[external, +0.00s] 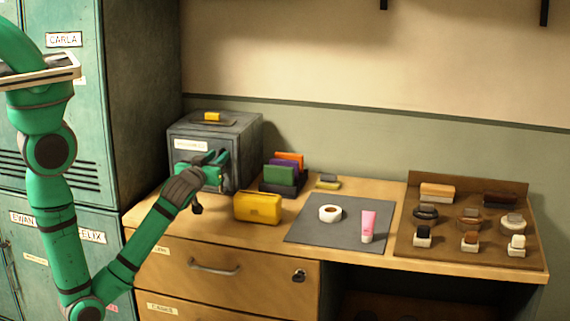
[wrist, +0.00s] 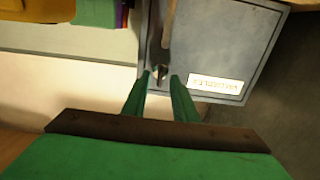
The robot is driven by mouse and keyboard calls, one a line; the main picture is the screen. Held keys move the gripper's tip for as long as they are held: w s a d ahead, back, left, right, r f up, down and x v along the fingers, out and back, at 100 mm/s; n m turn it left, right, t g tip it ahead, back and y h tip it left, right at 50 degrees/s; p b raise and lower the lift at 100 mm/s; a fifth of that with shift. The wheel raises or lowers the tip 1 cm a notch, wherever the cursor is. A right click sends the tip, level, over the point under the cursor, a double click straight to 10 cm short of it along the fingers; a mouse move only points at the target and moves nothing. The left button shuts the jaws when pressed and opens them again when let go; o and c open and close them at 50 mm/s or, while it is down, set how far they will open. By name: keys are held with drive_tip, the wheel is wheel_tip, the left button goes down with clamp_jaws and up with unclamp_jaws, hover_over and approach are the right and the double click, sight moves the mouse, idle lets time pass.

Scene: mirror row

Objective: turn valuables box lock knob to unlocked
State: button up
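The valuables box is a grey metal box (external: 242,150) on the left of the counter against the wall. My gripper (external: 213,166) is at the box front and hides the knob in the external view. In the wrist view my gripper (wrist: 161,75) has its fingers apart on either side of the knob, with no clear contact.
A yellow case (external: 257,208) stands just right of my gripper, with coloured boxes (external: 282,173) behind it. A brown tray (external: 400,245) with several items is at right. Lockers stand at left.

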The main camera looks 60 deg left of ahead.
drive_tip(key=shift+w+a, duration=0.35)
drive_tip(key=shift+a, duration=0.05)
clamp_jaws()
